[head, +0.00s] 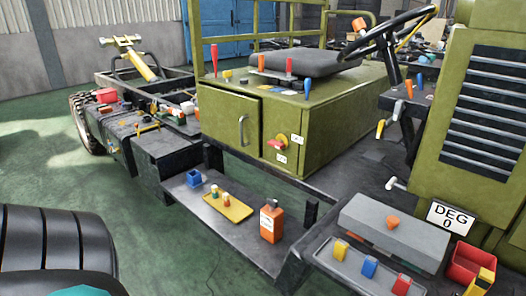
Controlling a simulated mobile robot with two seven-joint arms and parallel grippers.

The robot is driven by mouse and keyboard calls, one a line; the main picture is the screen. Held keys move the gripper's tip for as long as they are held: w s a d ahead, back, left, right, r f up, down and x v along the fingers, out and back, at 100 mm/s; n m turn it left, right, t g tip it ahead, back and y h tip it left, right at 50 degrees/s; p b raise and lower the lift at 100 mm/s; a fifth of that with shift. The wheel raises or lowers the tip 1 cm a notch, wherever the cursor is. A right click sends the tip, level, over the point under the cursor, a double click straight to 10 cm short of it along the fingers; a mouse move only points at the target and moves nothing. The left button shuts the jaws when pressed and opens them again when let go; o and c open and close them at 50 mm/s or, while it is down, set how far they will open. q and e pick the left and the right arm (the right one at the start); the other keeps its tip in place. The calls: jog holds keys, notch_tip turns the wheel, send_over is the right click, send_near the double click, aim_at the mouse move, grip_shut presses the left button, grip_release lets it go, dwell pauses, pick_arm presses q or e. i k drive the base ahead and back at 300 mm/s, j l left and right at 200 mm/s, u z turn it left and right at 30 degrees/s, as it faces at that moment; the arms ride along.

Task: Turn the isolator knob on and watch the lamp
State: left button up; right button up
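The isolator knob (276,144) is red and sits on a yellow round plate on the olive-green box under the seat. Its handle looks roughly level. Two small white labels (297,139) sit beside and below it; their text is too small to read surely. Neither gripper is in view.
A dark step below the box holds a blue cup (194,178), a yellow tray (241,210) and an orange bottle (271,222). A grey tray (345,270) with coloured blocks, a grey box (395,237) and a red bin (466,262) stand at lower right.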

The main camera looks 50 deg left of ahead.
aim_at(278, 144)
jog(key=k+u, duration=0.1)
jog(key=u, duration=0.6)
jog(key=k+j+u, duration=0.1)
jog(key=u, duration=0.2)
jog(key=l+u, duration=0.65)
jog(key=i+j+z, duration=0.1)
jog(key=i+j, duration=0.15)
jog(key=i+j+z, duration=0.1)
jog(key=j, duration=0.25)
jog(key=i+j+z, duration=0.1)
jog(key=i+j, duration=0.2)
jog(key=i+j+z, duration=0.15)
jog(key=j, duration=0.25)
jog(key=i+j+z, duration=0.1)
jog(key=i+j, duration=0.15)
jog(key=j, duration=0.15)
jog(key=i+j+z, duration=0.1)
jog(key=j, duration=0.25)
jog(key=i+j+z, duration=0.1)
jog(key=j, duration=0.3)
jog(key=i, duration=0.1)
